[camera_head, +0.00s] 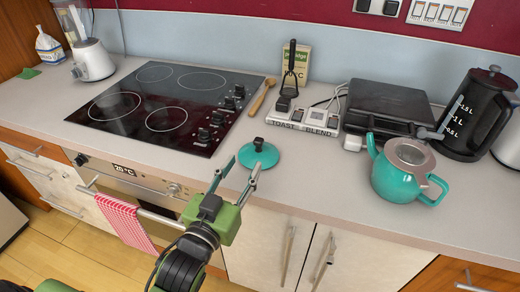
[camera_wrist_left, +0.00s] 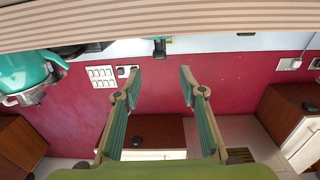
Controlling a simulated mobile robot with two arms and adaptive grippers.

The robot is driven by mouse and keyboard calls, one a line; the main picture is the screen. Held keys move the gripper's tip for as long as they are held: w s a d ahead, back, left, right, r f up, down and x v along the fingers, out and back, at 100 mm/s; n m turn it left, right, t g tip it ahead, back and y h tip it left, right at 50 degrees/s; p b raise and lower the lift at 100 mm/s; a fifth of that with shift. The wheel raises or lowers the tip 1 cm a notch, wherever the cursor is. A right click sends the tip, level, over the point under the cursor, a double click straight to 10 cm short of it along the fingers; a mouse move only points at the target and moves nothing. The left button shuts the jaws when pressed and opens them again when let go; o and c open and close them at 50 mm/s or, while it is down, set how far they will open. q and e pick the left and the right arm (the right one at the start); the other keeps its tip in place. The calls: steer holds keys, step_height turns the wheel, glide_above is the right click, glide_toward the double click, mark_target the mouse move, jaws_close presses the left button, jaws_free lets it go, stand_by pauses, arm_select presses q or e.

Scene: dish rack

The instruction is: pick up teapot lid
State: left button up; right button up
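The teapot lid (camera_head: 262,157) is a teal disc with a black knob, lying on the counter just in front of the hob's right corner. My left gripper (camera_head: 243,163) is open and empty at the counter's front edge, just short of the lid. Its right fingertip overlaps the lid's near edge in the head view; I cannot tell whether it touches. The gripper also shows open in the left wrist view (camera_wrist_left: 159,75), with no lid clearly seen between the fingers. The teal teapot (camera_head: 395,184) stands on the counter to the right. My right gripper is not in view.
A wooden spoon (camera_head: 262,96) lies behind the lid, beside the black hob (camera_head: 160,105). A TOAST/BLEND switch panel (camera_head: 303,118), a black appliance (camera_head: 385,104) and a kettle (camera_head: 478,115) stand farther back. The counter between lid and teapot is clear.

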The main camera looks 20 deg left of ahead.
mark_target(257, 143)
arm_select(q)
steer(key=w, duration=0.5)
steer(key=shift+w+d+p, duration=0.2)
steer(key=shift+w+p, duration=0.1)
steer(key=shift+w+r, duration=0.1)
steer(key=shift+w, duration=0.3)
steer(key=w+p, duration=0.1)
steer(key=w, duration=0.2)
steer(key=shift+w+d, duration=0.15)
steer(key=shift+w, duration=0.7)
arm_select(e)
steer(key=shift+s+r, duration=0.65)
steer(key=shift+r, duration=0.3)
arm_select(q)
steer(key=shift+s, duration=0.1)
jaws_close()
